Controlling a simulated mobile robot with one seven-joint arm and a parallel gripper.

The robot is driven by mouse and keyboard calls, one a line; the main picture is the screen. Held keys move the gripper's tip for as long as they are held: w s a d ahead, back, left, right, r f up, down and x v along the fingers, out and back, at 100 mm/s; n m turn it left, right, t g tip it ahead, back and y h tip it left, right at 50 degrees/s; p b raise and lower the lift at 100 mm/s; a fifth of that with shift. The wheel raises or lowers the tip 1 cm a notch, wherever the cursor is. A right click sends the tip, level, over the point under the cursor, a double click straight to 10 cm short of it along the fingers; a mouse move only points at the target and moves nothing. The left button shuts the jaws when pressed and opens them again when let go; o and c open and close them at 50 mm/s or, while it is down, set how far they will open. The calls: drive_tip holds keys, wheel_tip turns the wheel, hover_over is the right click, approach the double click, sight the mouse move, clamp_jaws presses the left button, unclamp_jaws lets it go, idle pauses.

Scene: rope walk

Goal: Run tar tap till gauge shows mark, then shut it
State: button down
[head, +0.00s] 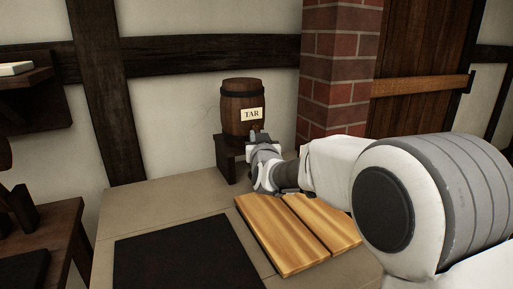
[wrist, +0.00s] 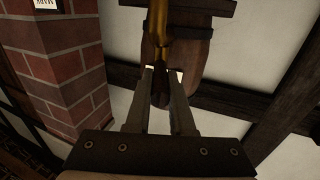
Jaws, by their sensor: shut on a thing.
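A wooden tar barrel (head: 240,97) with dark hoops and a TAR label (head: 251,114) sits on a dark stand (head: 224,158) against the wall. In the wrist view the barrel (wrist: 192,55) is behind a brass tap (wrist: 158,18). My gripper (head: 256,140) is at the barrel's lower front. In the wrist view my gripper (wrist: 161,78) is shut on the dark tap handle (wrist: 160,88), one finger on each side. No gauge can be made out, and no tar flow is visible.
A brick pillar (head: 340,70) stands close to the right of the barrel; a white card (wrist: 46,4) shows there in the wrist view. Wooden boards (head: 275,240) and a dark mat (head: 180,255) lie on the pale surface below. A dark bench (head: 45,235) is at the left.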

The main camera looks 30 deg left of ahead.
drive_tip(key=shift+w+d+f+n+y+b, duration=0.15)
drive_tip(key=shift+n+y+b, duration=0.15)
drive_tip(key=shift+y+b, duration=0.15)
drive_tip(key=c, duration=0.8)
unclamp_jaws()
drive_tip(key=v, duration=0.5)
drive_tip(key=p+v, duration=0.1)
drive_tip(key=v, duration=1.1)
drive_tip(key=shift+d+r+p, duration=0.2)
drive_tip(key=shift+r+p, duration=0.15)
drive_tip(key=shift+r, duration=0.1)
